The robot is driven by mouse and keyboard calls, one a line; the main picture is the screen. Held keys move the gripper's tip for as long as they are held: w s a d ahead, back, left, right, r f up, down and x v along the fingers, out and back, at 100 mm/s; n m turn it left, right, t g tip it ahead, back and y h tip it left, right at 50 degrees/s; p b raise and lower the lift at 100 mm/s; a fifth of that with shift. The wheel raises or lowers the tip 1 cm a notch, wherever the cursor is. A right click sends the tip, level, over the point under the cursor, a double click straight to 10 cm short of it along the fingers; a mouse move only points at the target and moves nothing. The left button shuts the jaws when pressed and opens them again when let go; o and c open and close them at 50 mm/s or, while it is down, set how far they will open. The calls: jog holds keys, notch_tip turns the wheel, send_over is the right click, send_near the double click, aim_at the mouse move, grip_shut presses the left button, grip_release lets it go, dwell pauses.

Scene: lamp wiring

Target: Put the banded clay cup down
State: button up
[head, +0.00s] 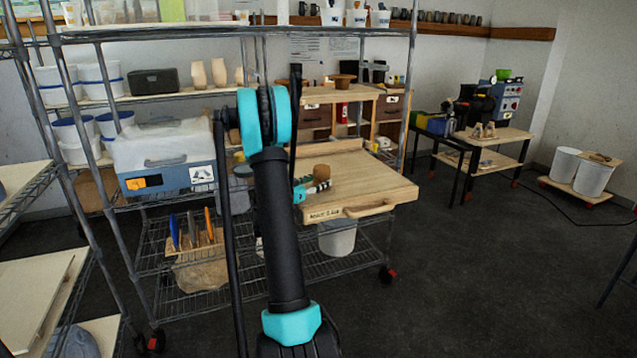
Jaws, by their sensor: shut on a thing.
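A small brown clay cup (321,172) shows past my arm, near the middle of the head view. My gripper (318,186) is shut on it, with its fingers at the cup's lower part. The cup is upright as far as I can tell; its band is too small to make out. Gripper and cup are over the left part of a light wooden work board (372,185) with a handle on its front edge. I cannot tell whether the cup's base touches the board. My arm hides part of the board's left side.
A wire rack with metal posts surrounds the board; one post (408,90) stands behind its right side. A blue and white box (165,160) is on the left. The board's right part is bare. A wooden cabinet (345,108) stands behind.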

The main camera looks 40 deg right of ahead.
jog(key=shift+f, duration=0.15)
jog(key=o, duration=1.5)
jog(key=shift+a+r, duration=0.15)
jog(key=shift+r, duration=0.05)
jog(key=s+a, duration=0.2)
jog(key=a, duration=1)
jog(key=s+a+f+n+y, duration=0.3)
jog(key=s+a+n+y, duration=0.2)
jog(key=s+a, duration=0.3)
jog(key=s+a+f+n+t+y, duration=0.1)
jog(key=s+a+f+n+y, duration=0.3)
jog(key=s+a+y, duration=0.3)
jog(key=s+a+f+n+y, duration=0.3)
jog(key=s+a+n+y, duration=0.2)
jog(key=s+a, duration=0.5)
jog(key=a+n, duration=0.2)
jog(key=a, duration=0.4)
jog(key=shift+s+f+y, duration=0.3)
jog(key=shift+f+y, duration=0.05)
jog(key=shift+y, duration=0.05)
